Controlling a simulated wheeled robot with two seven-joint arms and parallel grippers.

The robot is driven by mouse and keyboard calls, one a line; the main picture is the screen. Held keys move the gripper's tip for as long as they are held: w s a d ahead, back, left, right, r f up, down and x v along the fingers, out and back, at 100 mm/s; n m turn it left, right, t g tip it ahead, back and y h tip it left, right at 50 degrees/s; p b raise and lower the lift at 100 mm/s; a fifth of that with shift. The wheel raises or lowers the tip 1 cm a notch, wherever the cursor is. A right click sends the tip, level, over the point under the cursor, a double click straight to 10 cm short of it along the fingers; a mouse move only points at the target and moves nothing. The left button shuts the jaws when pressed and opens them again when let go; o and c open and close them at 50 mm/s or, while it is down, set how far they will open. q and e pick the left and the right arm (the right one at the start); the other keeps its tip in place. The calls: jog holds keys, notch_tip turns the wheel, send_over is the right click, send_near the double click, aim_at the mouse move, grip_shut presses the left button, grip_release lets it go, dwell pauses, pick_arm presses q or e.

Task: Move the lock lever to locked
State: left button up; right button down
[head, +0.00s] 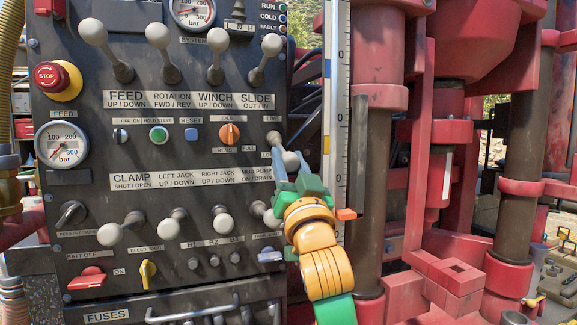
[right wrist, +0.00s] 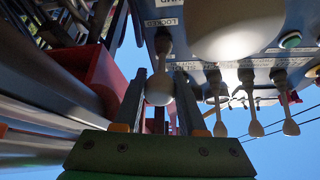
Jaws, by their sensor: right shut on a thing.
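The lock lever (head: 291,160) is at the right edge of the dark control panel (head: 100,200), between a small "LIVE" label above and a partly covered label below. Its pale round knob hangs down and to the right of its pivot. My right gripper (head: 287,166), green and orange, reaches up from below and is shut on this lever. In the right wrist view the lever's knob (right wrist: 159,88) sits between the two fingers, under a label that seems to read LOCKED. The fingertips are partly hidden in the head view. My left gripper is in neither view.
Other pale-knobbed levers (head: 219,40) fill the panel's upper and lower rows. One lower lever (head: 262,210) is close beside my right gripper. A ruler-like scale (head: 337,100) and red rig columns (head: 380,60) stand close on the right. A red stop button (head: 50,76) is at left.

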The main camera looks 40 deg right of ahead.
jog(key=shift+w+f, duration=0.15)
jog(key=shift+f, duration=0.25)
jog(key=c, duration=0.8)
grip_release()
jog(key=shift+o, duration=0.2)
jog(key=b+v, duration=0.3)
jog(key=v, duration=0.4)
jog(key=shift+d, duration=0.1)
